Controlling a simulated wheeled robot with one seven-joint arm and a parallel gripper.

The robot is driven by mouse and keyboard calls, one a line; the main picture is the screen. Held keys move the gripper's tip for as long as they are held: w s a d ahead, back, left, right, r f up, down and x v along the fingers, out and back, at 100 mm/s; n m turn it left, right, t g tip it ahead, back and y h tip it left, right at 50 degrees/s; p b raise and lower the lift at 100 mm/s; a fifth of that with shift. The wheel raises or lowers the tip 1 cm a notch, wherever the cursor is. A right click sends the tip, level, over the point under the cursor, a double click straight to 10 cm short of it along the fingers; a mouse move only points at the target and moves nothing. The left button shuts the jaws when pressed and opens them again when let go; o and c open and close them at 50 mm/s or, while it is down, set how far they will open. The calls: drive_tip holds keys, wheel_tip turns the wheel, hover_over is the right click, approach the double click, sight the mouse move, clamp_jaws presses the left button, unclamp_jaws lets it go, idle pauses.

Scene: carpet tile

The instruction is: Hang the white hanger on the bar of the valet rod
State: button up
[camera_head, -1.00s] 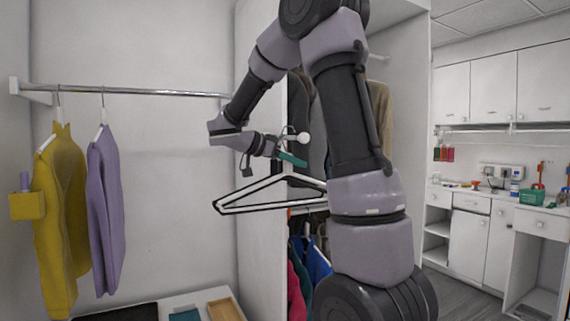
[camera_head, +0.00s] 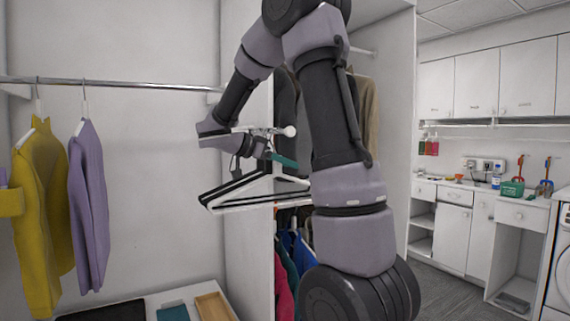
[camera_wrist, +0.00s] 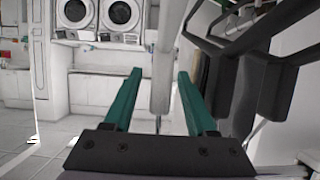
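The valet rod is a short pale bar with a white ball end (camera_head: 290,131), at the wardrobe's side in the head view. A white hanger (camera_head: 262,187) is below it beside a black hanger (camera_head: 232,188), overlapping; their hooks are too small to trace to the bar. My gripper (camera_head: 284,161) is just under the rod, its teal fingers partly hidden by my arm. In the wrist view my gripper (camera_wrist: 158,75) has its fingers apart, with a pale bar (camera_wrist: 161,85) seen between them. A thin wire shows below the bar's end. I see no hanger clamped between the fingers.
Dark hangers (camera_wrist: 262,80) crowd the right of the wrist view. A long chrome rail (camera_head: 140,85) at left holds a yellow garment (camera_head: 42,210) and a purple sweater (camera_head: 90,205). Clothes hang inside the wardrobe. Floor is open at right before white cabinets (camera_head: 470,210).

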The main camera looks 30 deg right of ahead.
drive_tip(key=shift+a, duration=0.1)
drive_tip(key=v, duration=1)
drive_tip(key=shift+a+r, duration=0.2)
drive_tip(key=s+d+f+n+y, duration=0.25)
drive_tip(key=s+n+y, duration=0.35)
drive_tip(key=s, duration=0.5)
drive_tip(key=s+a+f+n+t+y, duration=0.1)
drive_tip(key=s+a+n+t+y, duration=0.5)
drive_tip(key=s+a+n+y, duration=0.1)
drive_tip(key=shift+s+a+f+n+t+y, duration=0.35)
drive_tip(key=shift+s+a+y, duration=0.4)
drive_tip(key=shift+y, duration=0.55)
